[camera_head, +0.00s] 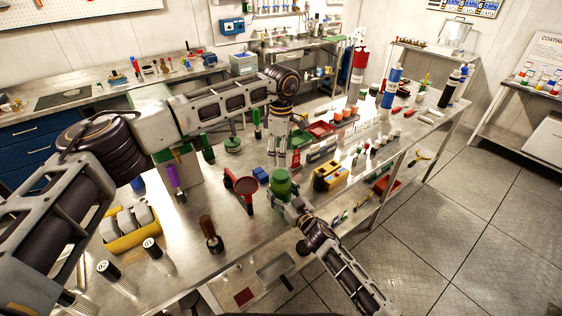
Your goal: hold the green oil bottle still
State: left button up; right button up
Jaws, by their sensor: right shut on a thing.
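The green oil bottle (281,184) stands upright on the metal bench near its front edge. My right gripper (291,203) reaches up from the lower right and is shut on the bottle's near side. The lower part of the bottle is partly hidden by the gripper. My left gripper (278,146) points down over the bench, behind the bottle and apart from it. Its fingers are small here, and I cannot tell whether they are open or shut.
A yellow and black item (330,178) is to the right. A wood-handled tool (210,234) stands at the front left. The floor at right is clear.

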pick_arm(q)
jog(key=shift+r, duration=1.65)
pick_arm(e)
jog(key=o, duration=2.1)
jog(key=shift+c, duration=0.2)
jog(key=shift+s+d, duration=0.1)
jog(key=shift+s, duration=0.05)
jog(key=v, duration=1.1)
jog(key=shift+s, duration=0.3)
jog(key=shift+d, duration=0.1)
pick_arm(q)
jog(key=shift+f, duration=0.1)
